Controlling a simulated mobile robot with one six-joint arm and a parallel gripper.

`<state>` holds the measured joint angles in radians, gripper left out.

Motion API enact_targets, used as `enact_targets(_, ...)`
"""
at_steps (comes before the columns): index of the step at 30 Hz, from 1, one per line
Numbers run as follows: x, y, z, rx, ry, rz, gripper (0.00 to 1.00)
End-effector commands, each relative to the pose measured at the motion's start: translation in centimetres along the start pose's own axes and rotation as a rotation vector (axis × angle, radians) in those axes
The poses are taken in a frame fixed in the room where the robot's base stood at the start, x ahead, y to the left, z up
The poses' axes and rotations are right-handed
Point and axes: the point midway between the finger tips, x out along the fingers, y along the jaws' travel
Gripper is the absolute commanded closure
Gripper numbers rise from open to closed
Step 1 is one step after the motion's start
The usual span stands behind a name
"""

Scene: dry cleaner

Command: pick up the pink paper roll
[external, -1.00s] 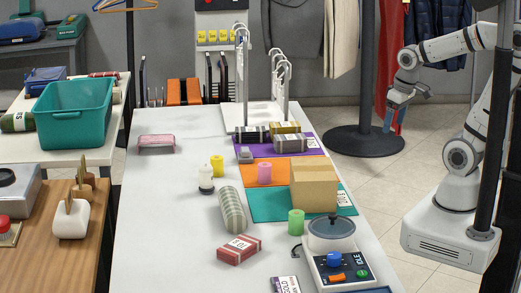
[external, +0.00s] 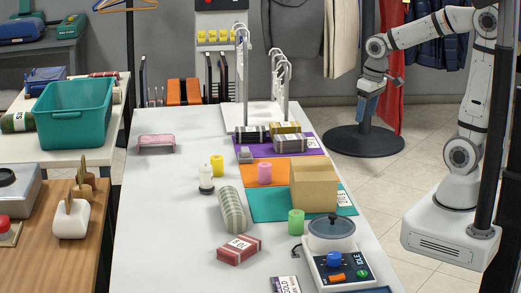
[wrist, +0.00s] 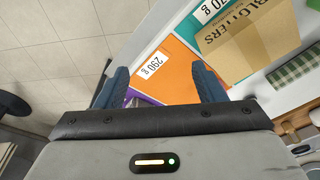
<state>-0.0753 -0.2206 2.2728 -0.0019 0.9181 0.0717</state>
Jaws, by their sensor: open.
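The pink paper roll (external: 264,173) stands upright on the orange mat (external: 256,163) on the long white table. My gripper (external: 376,98) is open and empty, raised beyond the table's right edge, well to the right of the roll. In the wrist view my gripper (wrist: 160,70) has its two blue fingers spread apart, with the orange mat (wrist: 175,88) and its 290 g label showing between and beyond them. I cannot make out the pink roll in the wrist view.
A cardboard box (external: 314,186) stands on the teal mat (external: 262,203) near the roll. Dark and olive packs (external: 290,143) lie on the purple mat behind it. A yellow roll (external: 217,166) and green roll (external: 296,222) stand nearby. The table's left side is mostly clear.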

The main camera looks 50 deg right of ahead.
Motion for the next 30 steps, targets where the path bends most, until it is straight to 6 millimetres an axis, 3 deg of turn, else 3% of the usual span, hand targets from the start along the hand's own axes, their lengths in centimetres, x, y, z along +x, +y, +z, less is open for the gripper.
enact_targets(3, 0.9, -2.0, -4.6, -0.005, -0.032, -0.004, 0.37)
enact_targets(8, 3.2, -5.0, -10.2, -0.005, -0.066, -0.006, 0.37)
enact_targets(15, 8.7, -10.5, -17.0, -0.006, -0.12, -0.002, 0.37)
enact_targets(19, 12.2, -13.5, -19.5, -0.007, -0.144, 0.002, 0.37)
enact_targets(24, 15.6, -16.3, -21.3, -0.006, -0.164, 0.008, 0.37)
enact_targets(30, 17.4, -17.3, -21.7, -0.004, -0.173, 0.011, 0.37)
